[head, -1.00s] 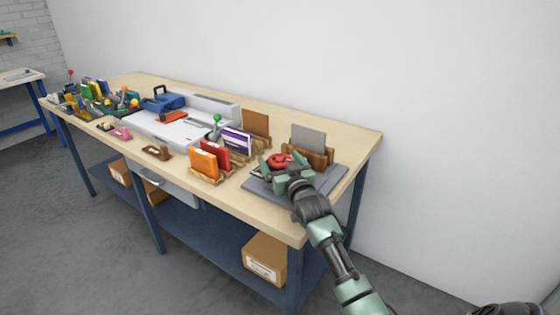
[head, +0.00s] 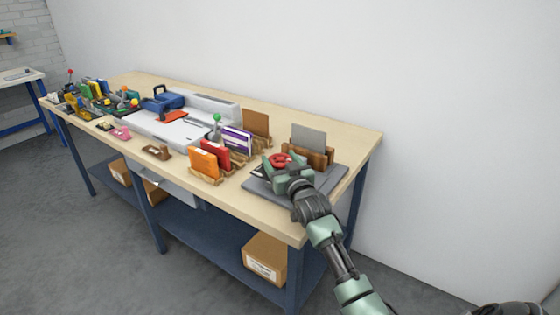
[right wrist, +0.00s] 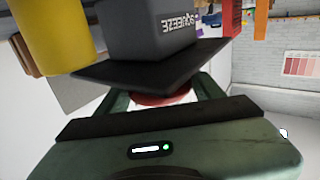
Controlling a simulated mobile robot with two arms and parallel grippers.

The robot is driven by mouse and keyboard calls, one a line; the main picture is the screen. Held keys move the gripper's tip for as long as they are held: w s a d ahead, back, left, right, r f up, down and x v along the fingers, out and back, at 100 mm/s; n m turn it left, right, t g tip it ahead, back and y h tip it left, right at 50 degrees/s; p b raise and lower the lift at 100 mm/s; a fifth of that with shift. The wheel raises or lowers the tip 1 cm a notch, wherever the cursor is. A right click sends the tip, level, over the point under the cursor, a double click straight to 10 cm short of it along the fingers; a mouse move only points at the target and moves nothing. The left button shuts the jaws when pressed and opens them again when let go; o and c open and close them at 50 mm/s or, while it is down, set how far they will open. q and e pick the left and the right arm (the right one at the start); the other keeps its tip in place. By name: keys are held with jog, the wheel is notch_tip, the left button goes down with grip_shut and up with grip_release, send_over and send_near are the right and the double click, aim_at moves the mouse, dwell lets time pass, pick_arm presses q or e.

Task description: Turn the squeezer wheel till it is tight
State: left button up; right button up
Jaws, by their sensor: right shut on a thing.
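The red squeezer wheel (head: 279,160) is on the right part of the workbench, at the grey mat. My right gripper (head: 284,167), green, comes in from the lower right and is shut on the wheel. In the right wrist view the wheel shows as a red patch (right wrist: 160,98) between the fingers, partly hidden by a dark plate. A dark grey block lettered "SQUEEZE" (right wrist: 150,32) sits beyond that plate. Most of the squeezer is hidden by my gripper in the head view. I cannot tell how tight the wheel is. My left gripper is not in view.
The grey mat (head: 332,181) lies under the gripper. A wooden holder with a grey card (head: 308,139) stands just behind. Orange (head: 203,163) and red (head: 215,152) packets stand in racks to the left. A yellow cylinder (right wrist: 52,35) is close in the wrist view.

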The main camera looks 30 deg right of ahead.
dwell(0.5)
jog(key=o, duration=1.3)
jog(key=shift+o, duration=0.2)
jog(key=shift+v, duration=3.95)
